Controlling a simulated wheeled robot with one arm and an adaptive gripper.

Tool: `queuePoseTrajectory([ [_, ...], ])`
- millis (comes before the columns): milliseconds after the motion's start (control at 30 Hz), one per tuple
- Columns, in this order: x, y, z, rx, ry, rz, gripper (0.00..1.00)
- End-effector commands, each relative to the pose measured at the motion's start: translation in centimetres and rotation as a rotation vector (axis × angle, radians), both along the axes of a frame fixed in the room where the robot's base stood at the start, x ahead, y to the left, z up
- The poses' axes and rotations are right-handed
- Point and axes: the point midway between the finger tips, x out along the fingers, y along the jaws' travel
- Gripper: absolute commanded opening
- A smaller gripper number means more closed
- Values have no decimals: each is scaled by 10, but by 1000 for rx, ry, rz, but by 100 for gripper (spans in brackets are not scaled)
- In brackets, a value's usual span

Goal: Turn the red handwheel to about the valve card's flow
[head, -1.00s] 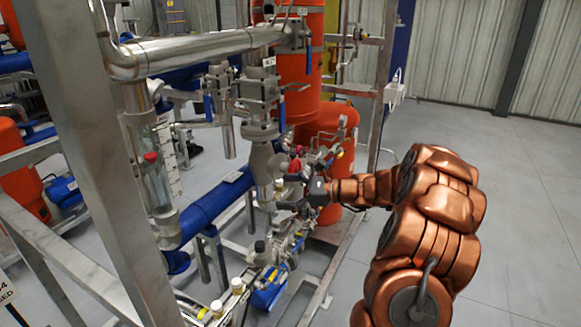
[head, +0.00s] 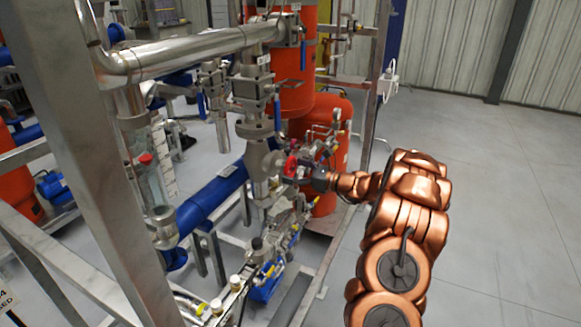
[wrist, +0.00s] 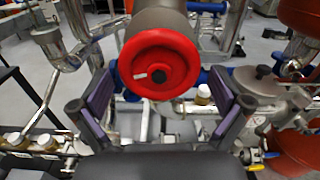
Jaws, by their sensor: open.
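The red handwheel (wrist: 190,73) faces me in the wrist view, with a dark hub and a white mark on its left side. It also shows small in the head view (head: 290,165), on the pipe assembly. My gripper (wrist: 158,95) is open, its two purple-padded fingers apart to the left and right of the wheel's lower part. I see no clear contact with the rim. In the head view my gripper (head: 309,180) is just right of the wheel. A glass flow tube (head: 152,180) with a red float (head: 146,159) stands at the left beside a white scale (head: 167,165).
A partly cut-off sign (head: 6,299) is at the lower left, its text unreadable. A steel post (head: 85,150) and blue pipe (head: 212,200) stand left of the valve. Orange tanks (head: 325,120) are behind it. Open floor (head: 500,200) lies to the right.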

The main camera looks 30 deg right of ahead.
Motion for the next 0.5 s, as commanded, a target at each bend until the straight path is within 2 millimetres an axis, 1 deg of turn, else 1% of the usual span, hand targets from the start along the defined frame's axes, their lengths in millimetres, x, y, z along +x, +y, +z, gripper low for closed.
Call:
queuePoseTrajectory([
  [133, 7, 4, 0, 1, 0, -1, 100],
  [433, 9, 5, 0, 1, -1, -1, 100],
  [500, 9, 5, 0, 1, -1, -1, 93],
])
